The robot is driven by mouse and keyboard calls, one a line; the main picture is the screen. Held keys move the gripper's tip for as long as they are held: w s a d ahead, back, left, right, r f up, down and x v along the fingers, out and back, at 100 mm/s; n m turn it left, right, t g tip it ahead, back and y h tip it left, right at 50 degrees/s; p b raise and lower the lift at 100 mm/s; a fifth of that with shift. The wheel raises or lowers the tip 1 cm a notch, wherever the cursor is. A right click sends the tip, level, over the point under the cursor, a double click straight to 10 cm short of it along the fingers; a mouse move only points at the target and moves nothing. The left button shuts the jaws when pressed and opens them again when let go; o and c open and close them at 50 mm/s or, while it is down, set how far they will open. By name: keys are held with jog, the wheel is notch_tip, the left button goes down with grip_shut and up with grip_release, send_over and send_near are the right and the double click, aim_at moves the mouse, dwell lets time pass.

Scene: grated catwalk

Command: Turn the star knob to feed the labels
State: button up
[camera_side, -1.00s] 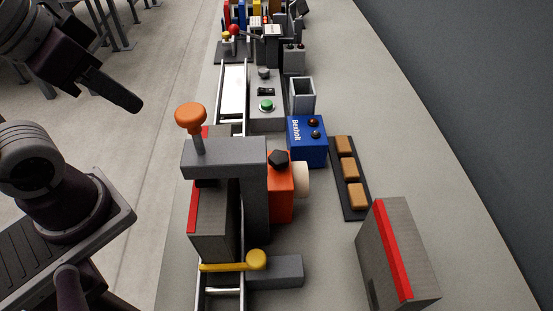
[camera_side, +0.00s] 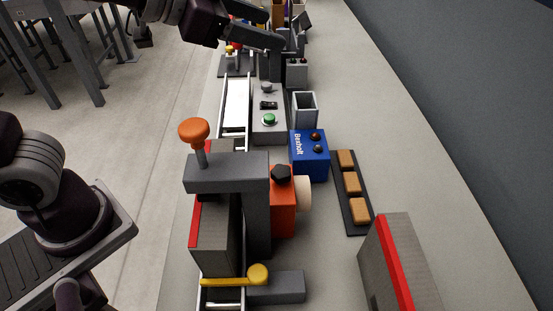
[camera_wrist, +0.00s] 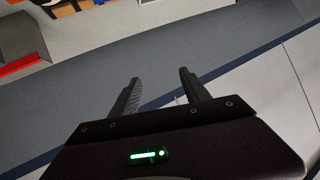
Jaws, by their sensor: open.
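The black star knob (camera_side: 281,173) sits on top of an orange-red housing (camera_side: 283,212) near the middle of the side view. A cream roll (camera_side: 303,193) sticks out of the housing's right side. My gripper (camera_side: 284,33) is at the top of the side view, over the far part of the bench and well away from the knob. In the wrist view its two fingers (camera_wrist: 160,77) are spread apart with nothing between them. The knob does not show in the wrist view.
A grey press frame with an orange-topped handle (camera_side: 194,130) stands just left of the knob. A blue box (camera_side: 309,155) and a button panel (camera_side: 268,120) lie beyond. A tray of brown blocks (camera_side: 343,221) and a grey block with a red stripe (camera_side: 393,255) are to the right.

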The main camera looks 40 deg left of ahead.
jog(key=d+f+m+g+h, duration=0.2)
jog(key=d+f+m+g, duration=0.15)
jog(key=d, duration=0.25)
jog(key=m+g+y, duration=0.2)
jog(key=m+g, duration=0.1)
jog(key=g, duration=0.4)
send_near(280, 171)
jog(key=f, duration=0.1)
jog(key=x, duration=0.7)
jog(key=shift+w+d, duration=0.1)
jog(key=shift+d, duration=0.05)
grip_shut()
